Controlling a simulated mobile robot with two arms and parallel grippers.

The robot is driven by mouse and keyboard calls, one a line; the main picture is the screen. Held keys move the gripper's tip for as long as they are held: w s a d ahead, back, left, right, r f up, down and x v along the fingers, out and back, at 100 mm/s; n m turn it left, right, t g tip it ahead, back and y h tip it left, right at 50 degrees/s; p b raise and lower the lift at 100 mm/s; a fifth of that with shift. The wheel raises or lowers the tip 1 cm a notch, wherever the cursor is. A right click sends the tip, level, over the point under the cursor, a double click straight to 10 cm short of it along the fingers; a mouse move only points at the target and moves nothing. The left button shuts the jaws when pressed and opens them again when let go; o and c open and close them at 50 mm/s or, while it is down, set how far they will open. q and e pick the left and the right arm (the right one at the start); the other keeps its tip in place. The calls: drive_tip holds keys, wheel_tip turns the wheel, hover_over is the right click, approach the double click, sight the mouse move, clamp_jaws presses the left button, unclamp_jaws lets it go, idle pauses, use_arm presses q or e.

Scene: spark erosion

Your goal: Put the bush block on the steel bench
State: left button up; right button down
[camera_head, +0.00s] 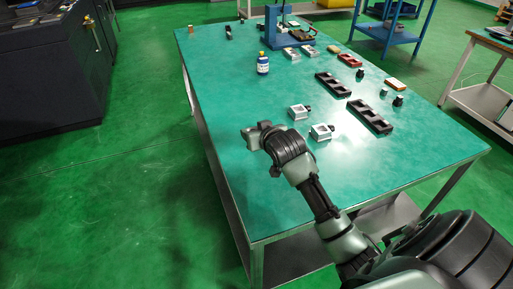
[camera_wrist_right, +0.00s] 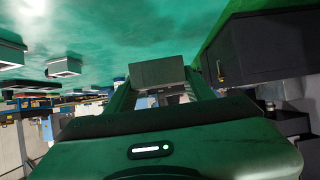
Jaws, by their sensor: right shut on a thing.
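My right gripper (camera_head: 262,134) reaches over the left part of the green-topped bench with steel legs (camera_head: 225,110). It is shut on a grey block, the bush block (camera_head: 250,141), at its tip. The right wrist view shows the block (camera_wrist_right: 157,72) held between the two fingers, with the green surface behind it. Whether the block touches the bench top or is above it, I cannot tell. My left gripper is in neither view.
Two light metal blocks (camera_head: 298,112) (camera_head: 320,132) lie just right of my gripper. Two black trays (camera_head: 333,85) (camera_head: 370,117) lie farther right. A blue bottle (camera_head: 263,64) and a blue press (camera_head: 283,30) stand farther back. The bench's near end is clear.

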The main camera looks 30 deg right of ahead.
sight(255, 156)
wheel_tip(255, 156, down, 8)
drive_tip(key=shift+b, duration=0.3)
drive_tip(key=c, duration=0.6)
unclamp_jaws()
drive_tip(key=shift+f, duration=0.15)
drive_tip(key=v, duration=1.2)
drive_tip(key=shift+a+p, duration=0.1)
drive_tip(key=shift+p, duration=0.25)
